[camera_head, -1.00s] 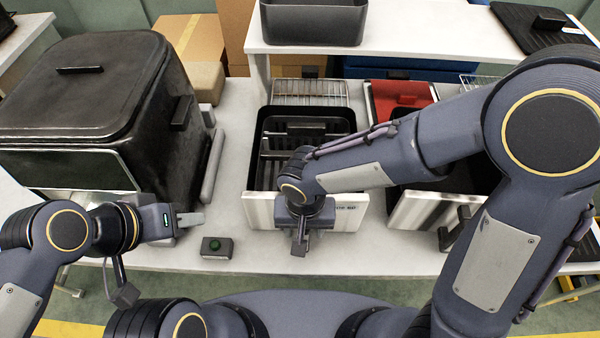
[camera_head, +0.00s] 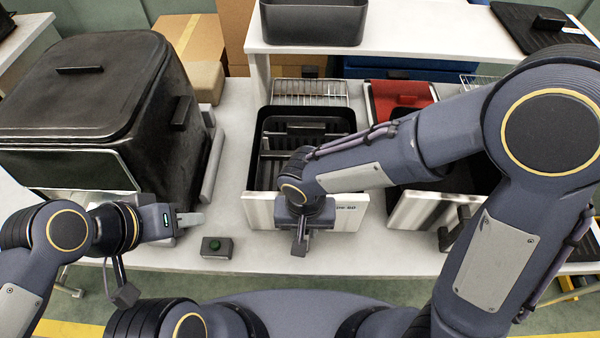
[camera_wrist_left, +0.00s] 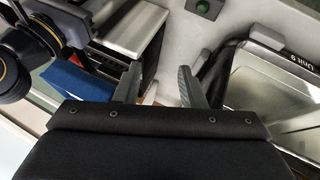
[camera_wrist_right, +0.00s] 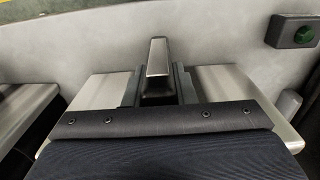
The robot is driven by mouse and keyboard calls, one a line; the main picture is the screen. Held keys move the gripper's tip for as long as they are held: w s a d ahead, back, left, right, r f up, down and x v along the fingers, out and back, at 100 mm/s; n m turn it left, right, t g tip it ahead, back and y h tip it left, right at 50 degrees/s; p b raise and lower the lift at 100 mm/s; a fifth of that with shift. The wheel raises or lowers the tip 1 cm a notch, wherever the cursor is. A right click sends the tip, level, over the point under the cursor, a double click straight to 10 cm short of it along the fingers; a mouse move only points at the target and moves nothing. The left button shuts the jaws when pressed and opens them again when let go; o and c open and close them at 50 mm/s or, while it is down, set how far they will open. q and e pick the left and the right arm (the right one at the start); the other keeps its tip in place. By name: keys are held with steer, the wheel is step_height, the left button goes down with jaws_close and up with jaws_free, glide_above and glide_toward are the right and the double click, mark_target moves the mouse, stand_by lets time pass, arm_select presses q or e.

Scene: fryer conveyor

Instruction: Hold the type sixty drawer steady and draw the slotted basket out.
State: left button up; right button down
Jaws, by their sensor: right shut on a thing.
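The drawer (camera_head: 345,217) stands in the middle of the counter, with a steel front whose label is partly hidden and ends in 60. The dark slotted basket (camera_head: 308,128) sits inside the drawer's black frame. My right forearm hides part of both. My right gripper (camera_head: 301,238) is shut on the drawer's handle (camera_wrist_right: 157,60), with a finger on each side in the right wrist view. My left gripper (camera_head: 190,218) is open and empty, left of the drawer above the counter's front edge. Its fingers (camera_wrist_left: 160,88) are apart in the left wrist view.
A large black lidded fryer (camera_head: 85,90) fills the left. A green button box (camera_head: 217,247) lies between it and the drawer. Another steel-fronted drawer (camera_head: 425,215) stands at right, partly behind my right arm. A wire rack (camera_head: 310,88) lies behind the middle drawer.

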arm_select(q)
steer(key=shift+o, duration=0.4)
steer(key=shift+o, duration=0.6)
steer(key=shift+w+r, duration=0.1)
steer(key=w+d+r+m+g+y, duration=0.1)
steer(key=w+r+m+g, duration=0.15)
steer(key=w+m, duration=0.3)
steer(key=w+d+r+m+g+y, duration=0.1)
steer(key=w+d+r+m, duration=0.2)
steer(key=w, duration=0.4)
steer(key=w+d+f+m+g, duration=0.1)
steer(key=w+d+f+m, duration=0.1)
steer(key=w+d+m, duration=0.4)
steer(key=w+d+f+m+g+y, duration=0.1)
steer(key=w+d+f+m+y, duration=0.1)
steer(key=w+d+f+m, duration=0.55)
steer(key=d+f, duration=0.1)
steer(key=f, duration=0.2)
steer(key=d+f+n, duration=0.1)
steer(key=f, duration=0.3)
steer(key=d+f+n, duration=0.1)
steer(key=f, duration=0.3)
steer(key=shift+f, duration=0.1)
